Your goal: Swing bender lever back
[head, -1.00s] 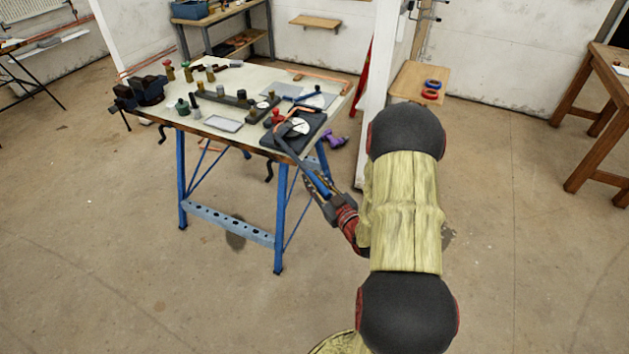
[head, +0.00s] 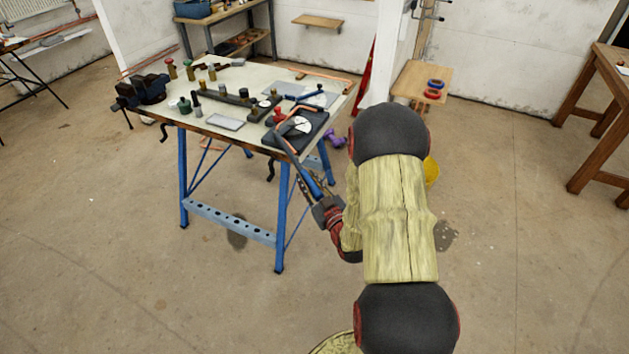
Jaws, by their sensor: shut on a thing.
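The bender stands on a dark base plate (head: 318,122) at the near right corner of the workbench, with a pale round disc (head: 297,126) on it. Its long grey lever (head: 286,146) reaches out past the bench's front edge toward me and ends in a blue grip (head: 309,181). My gripper (head: 314,193) is shut on the lever at this blue grip, beyond the bench edge. The fingers partly hide the end of the lever. A copper pipe piece shows at the bender, but its exact seating is too small to tell.
The workbench (head: 225,123) has blue legs and carries a dark vise (head: 146,90) and several small tools. A purple object (head: 336,138) lies on the floor beyond it. A yellow object (head: 431,170) shows behind my arm. Open floor lies at the front left.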

